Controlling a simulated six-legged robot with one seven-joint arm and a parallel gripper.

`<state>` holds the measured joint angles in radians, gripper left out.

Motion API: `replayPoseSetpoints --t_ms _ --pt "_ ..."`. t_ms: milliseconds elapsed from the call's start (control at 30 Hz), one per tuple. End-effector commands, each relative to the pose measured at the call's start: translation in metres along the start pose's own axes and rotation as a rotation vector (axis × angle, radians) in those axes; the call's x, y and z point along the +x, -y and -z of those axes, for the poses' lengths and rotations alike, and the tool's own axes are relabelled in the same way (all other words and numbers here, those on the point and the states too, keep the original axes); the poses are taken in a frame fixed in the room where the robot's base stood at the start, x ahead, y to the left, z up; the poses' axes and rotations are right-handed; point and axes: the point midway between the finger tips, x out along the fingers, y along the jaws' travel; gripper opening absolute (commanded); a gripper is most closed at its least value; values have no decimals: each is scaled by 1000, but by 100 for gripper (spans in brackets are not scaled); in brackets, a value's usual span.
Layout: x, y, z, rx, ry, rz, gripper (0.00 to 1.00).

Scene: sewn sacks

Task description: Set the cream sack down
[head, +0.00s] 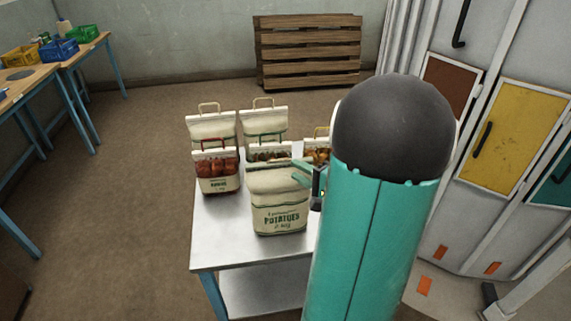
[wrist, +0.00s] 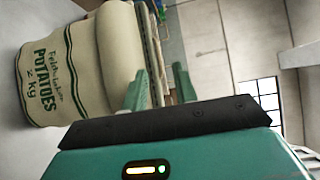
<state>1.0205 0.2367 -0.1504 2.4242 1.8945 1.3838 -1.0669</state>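The cream sack (head: 279,208) with green POTATOES lettering stands upright at the front of the metal table, its base seeming to rest on the top. It also shows sideways at the left of the wrist view (wrist: 65,65). My gripper (head: 308,175) is at the right of the sack's upper end. In the wrist view my two green fingers (wrist: 160,87) stand apart, one overlapping the sack's top end. Pale and brown strips show in the gap between them; I cannot tell whether the sack's handle is there. My arm hides the table's right side.
Behind it on the metal table (head: 225,252) stand several other sacks, one with a red-brown window (head: 218,170) and two cream ones (head: 211,125) at the back. The table's front left is bare. Lockers (head: 515,135) stand to the right; a wooden pallet (head: 308,50) leans on the wall.

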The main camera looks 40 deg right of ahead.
Motion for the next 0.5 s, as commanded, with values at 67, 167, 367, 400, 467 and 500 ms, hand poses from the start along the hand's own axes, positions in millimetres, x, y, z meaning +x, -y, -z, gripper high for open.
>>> replayPoseSetpoints --t_ms 67,167,367,400,467,500 --pt "-12 0 0 0 -1 1 29" --pt "-20 0 0 0 0 0 29" --pt "-22 1 -2 -1 8 -1 29" --pt "-20 2 -7 -3 26 -7 29" --pt "-12 6 -23 -9 81 -26 29" --pt "-4 9 -40 -15 141 -48 29"
